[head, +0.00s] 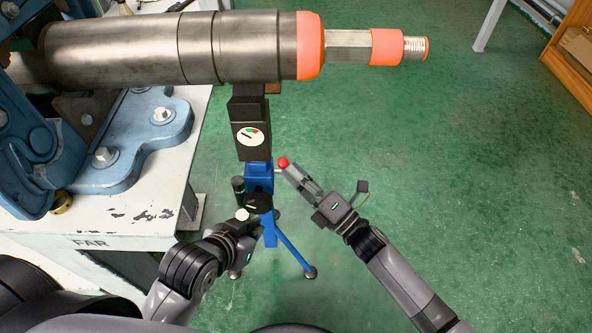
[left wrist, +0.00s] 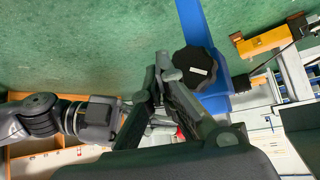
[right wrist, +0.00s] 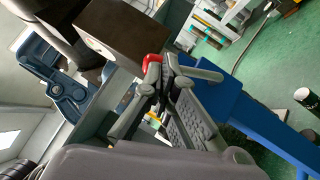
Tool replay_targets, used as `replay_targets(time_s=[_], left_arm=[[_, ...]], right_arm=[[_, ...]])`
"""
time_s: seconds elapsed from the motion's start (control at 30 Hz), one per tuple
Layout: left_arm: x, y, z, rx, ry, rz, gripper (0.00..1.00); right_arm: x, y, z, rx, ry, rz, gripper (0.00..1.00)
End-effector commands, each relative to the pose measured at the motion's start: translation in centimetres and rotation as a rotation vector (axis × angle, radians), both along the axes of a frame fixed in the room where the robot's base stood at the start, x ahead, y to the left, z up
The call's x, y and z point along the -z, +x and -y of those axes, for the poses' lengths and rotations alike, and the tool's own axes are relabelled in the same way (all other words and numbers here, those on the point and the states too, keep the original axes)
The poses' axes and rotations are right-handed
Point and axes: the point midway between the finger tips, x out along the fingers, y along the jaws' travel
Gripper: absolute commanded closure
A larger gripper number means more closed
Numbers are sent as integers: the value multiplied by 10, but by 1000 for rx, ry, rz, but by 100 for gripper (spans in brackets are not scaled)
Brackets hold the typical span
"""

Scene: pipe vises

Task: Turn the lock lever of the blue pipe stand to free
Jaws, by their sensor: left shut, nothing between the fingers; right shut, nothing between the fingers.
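The blue pipe stand (head: 258,178) stands beside the white bench, under the pipe assembly (head: 240,48). Its lock lever shows mainly as a red ball (head: 283,162) on the stand's right side. My right gripper (head: 288,171) is shut at that ball; in the right wrist view the red ball (right wrist: 153,62) shows right at the fingertips (right wrist: 158,75). Whether they touch is unclear. My left gripper (head: 244,213) is shut and empty beside the stand's black knob (head: 258,203). In the left wrist view its tips (left wrist: 163,68) are close to the black knob (left wrist: 196,68).
A black block (head: 251,118) with a dial (head: 250,136) sits on top of the stand. The white bench (head: 130,225) with a blue vise (head: 135,140) is at the left. One splayed blue leg (head: 290,248) reaches right. The green floor (head: 450,180) at the right is clear.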

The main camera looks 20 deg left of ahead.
Motion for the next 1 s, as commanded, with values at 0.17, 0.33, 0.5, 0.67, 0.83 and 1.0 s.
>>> replay_targets(time_s=[0.17,0.33,0.5,0.67,0.83,1.0], left_arm=[[11,-38,-13,-16,42,-197,100],[19,-66,-22,-26,72,-342,100],[38,-79,-26,-32,91,-440,100],[74,-77,-26,-30,95,-481,100],[101,-74,-25,-27,96,-489,100],[107,-74,-24,-26,95,-489,100]], right_arm=[[-7,4,-1,-1,-15,-49,100],[-10,7,-2,-1,-30,-97,100],[-13,10,-3,-1,-45,-153,100],[-16,15,-5,-1,-61,-207,100],[-15,19,-5,1,-72,-247,100],[-15,23,-6,1,-75,-257,100]])
